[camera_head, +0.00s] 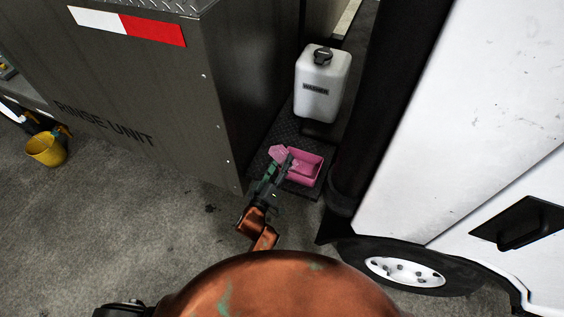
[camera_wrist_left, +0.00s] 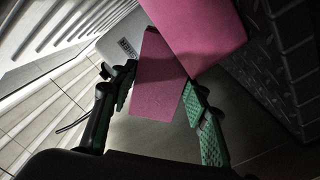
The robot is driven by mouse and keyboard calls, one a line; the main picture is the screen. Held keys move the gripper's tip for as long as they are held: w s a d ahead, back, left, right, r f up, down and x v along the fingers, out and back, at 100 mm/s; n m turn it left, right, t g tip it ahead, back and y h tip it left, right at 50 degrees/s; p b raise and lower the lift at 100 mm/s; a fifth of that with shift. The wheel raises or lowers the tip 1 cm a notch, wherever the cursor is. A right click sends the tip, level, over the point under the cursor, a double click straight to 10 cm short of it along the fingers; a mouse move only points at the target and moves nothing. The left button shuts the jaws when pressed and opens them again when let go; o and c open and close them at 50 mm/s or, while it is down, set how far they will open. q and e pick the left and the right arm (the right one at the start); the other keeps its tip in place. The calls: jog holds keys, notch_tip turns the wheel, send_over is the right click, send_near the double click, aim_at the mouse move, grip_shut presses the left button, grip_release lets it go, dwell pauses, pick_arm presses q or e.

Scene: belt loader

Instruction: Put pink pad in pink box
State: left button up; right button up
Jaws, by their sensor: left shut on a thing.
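The pink pad (camera_head: 278,153) is thin and flat. My left gripper (camera_head: 281,165) is shut on it and holds it at the left edge of the pink box. In the left wrist view the pink pad (camera_wrist_left: 157,88) sits between the green-padded fingers of the left gripper (camera_wrist_left: 160,95). The pink box (camera_head: 307,179) is an open tray on a dark tread plate. Part of the box (camera_wrist_left: 205,28) shows just beyond the pad in the wrist view. Whether pad and box touch is unclear. My right gripper is not in view.
A white jug (camera_head: 322,85) with a black cap stands behind the box. The grey rinse unit (camera_head: 150,85) is on the left, the white vehicle (camera_head: 480,120) on the right. A yellow bucket (camera_head: 45,150) stands far left. Floor (camera_head: 130,210) in front is open.

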pick_arm(q)
jog(key=o, duration=1)
jog(key=shift+s+r, duration=0.15)
jog(key=shift+r, duration=0.1)
jog(key=v, duration=1.1)
jog(key=shift+s+a, duration=0.2)
jog(key=shift+s, duration=0.15)
jog(key=shift+f, duration=0.1)
